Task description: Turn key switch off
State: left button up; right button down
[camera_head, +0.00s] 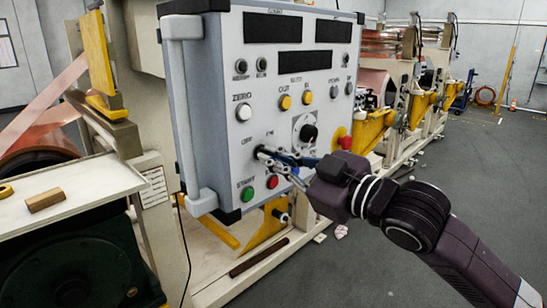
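A white control panel (222,120) on a grey box fills the middle of the head view. My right gripper (266,155) reaches in from the lower right, with its fingertips at the panel's lower left part, just right of a label that seems to read "OFF". My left gripper is not in view.
Near my fingers are a green button (247,194), a red button (272,182), a black rotary knob (308,133) and a red emergency stop (345,142). A white tray table (90,190) stands at left. Grey floor (470,180) is open at right.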

jog(key=c, duration=2.2)
grip_release()
jog(key=shift+v, duration=6.05)
jog(key=shift+a, duration=0.1)
